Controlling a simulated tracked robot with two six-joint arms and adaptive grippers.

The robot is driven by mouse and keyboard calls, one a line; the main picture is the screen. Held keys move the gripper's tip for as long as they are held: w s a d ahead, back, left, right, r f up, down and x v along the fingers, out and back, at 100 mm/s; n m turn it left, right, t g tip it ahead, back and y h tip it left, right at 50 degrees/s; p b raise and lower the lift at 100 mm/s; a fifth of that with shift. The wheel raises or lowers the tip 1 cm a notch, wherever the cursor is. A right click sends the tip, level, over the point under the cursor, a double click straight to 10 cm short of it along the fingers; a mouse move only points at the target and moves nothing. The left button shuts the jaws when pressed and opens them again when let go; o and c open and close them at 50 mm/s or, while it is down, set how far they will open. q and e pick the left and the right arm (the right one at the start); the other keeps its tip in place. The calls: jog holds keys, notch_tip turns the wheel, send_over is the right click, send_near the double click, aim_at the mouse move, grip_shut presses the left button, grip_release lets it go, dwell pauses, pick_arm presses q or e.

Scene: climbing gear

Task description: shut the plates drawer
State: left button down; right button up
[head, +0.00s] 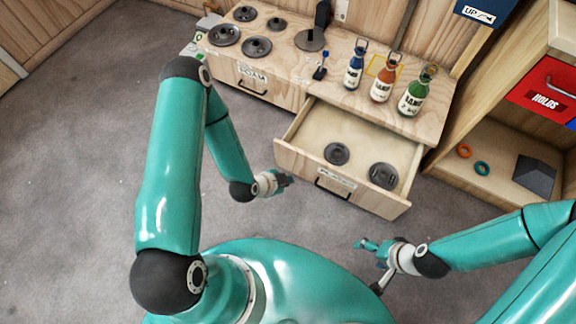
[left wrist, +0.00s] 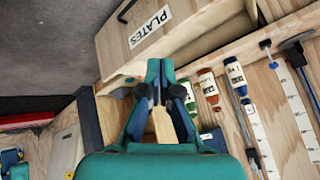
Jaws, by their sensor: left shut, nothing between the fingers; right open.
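The plates drawer (head: 378,200) is pulled out from the wooden bench, with its label and dark handle (head: 332,192) on the front. Two dark round plates, one at the left (head: 337,153) and one at the right (head: 383,176), lie inside. My left gripper (head: 286,180) is shut and empty, close to the left end of the drawer front; I cannot tell whether it touches. In the left wrist view its closed fingers (left wrist: 160,66) are below the labelled drawer front (left wrist: 180,32). My right gripper (head: 362,244) is open and empty, in front of the drawer.
The foam drawer (head: 236,80) at the left is shut. Blue (head: 355,68), orange (head: 383,82) and green (head: 414,94) bottles stand on the bench top above the open drawer. A wooden shelf (head: 498,150) stands at the right. Grey floor is clear at the left.

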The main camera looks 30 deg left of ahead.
pick_arm(q)
jog(key=w+a+f+m+t+y+b, duration=0.1)
jog(key=w+a+f+m+t+b, duration=0.1)
jog(key=a+f+m+b, duration=0.3)
jog(key=w+a+f+m+t+y+b, duration=0.1)
jog(key=a+f+m+t+b, duration=0.2)
jog(key=f, duration=0.4)
jog(key=b, duration=0.4)
send_near(293, 152)
notch_tip(293, 152, down, 4)
jog(key=w, duration=0.1)
jog(key=shift+m, duration=0.3)
jog(key=w, duration=0.4)
jog(key=shift+d+r+b, duration=0.15)
jog(key=shift+d+b, duration=0.15)
jog(key=shift+b, duration=0.1)
jog(key=shift+w, duration=0.45)
pick_arm(e)
notch_tip(293, 152, down, 16)
jog(key=shift+r, duration=0.1)
